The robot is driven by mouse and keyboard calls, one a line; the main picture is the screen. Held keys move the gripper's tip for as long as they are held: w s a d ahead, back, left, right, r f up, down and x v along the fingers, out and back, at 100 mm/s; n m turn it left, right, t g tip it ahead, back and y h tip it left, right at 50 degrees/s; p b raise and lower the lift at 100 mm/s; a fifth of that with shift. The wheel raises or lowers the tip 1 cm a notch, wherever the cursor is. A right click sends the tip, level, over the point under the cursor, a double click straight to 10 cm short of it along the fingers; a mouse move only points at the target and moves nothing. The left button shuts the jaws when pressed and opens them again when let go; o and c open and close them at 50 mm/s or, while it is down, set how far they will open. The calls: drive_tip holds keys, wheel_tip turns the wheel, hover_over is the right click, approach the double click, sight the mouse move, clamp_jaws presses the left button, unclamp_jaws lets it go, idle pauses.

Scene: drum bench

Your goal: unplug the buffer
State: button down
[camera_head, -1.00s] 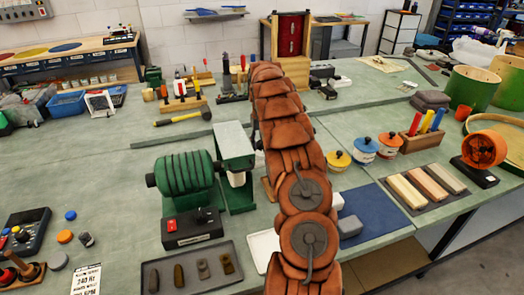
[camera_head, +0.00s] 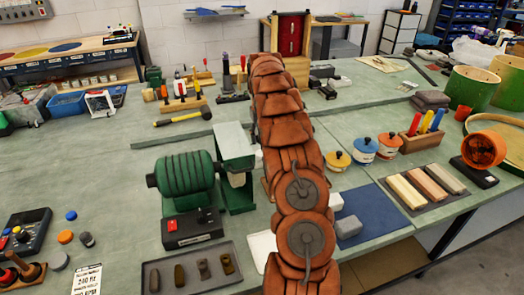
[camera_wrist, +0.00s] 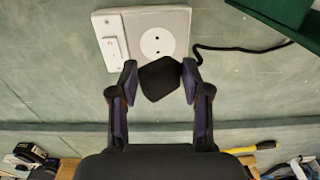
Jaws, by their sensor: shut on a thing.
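My gripper (camera_wrist: 159,76) shows in the wrist view, with its two fingers shut on the sides of a black plug (camera_wrist: 160,84). The plug is apart from the round socket (camera_wrist: 157,42) on a pale plate, whose two holes are bare. A white rocker switch (camera_wrist: 112,40) sits beside the socket. A black cord (camera_wrist: 240,48) runs right from near the plug towards a green base; its join to the plug is hidden. The green buffer (camera_head: 184,174) stands left of my arm in the head view, above a dark box with a red switch (camera_head: 174,225). My arm hides the gripper and socket there.
A hammer (camera_head: 182,118) and a tool rack (camera_head: 182,104) lie beyond the buffer. Lidded pots (camera_head: 363,149), sanding blocks (camera_head: 425,186) and a blue mat (camera_head: 375,210) are right of my arm. A grey tray (camera_head: 192,268) is in front.

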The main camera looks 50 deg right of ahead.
drive_tip(key=shift+r, duration=0.45)
drive_tip(key=shift+c, duration=2.3)
unclamp_jaws()
wheel_tip(320, 180, up, 6)
drive_tip(key=shift+f, duration=0.15)
drive_tip(key=shift+r, duration=0.9)
drive_tip(key=shift+s, duration=0.1)
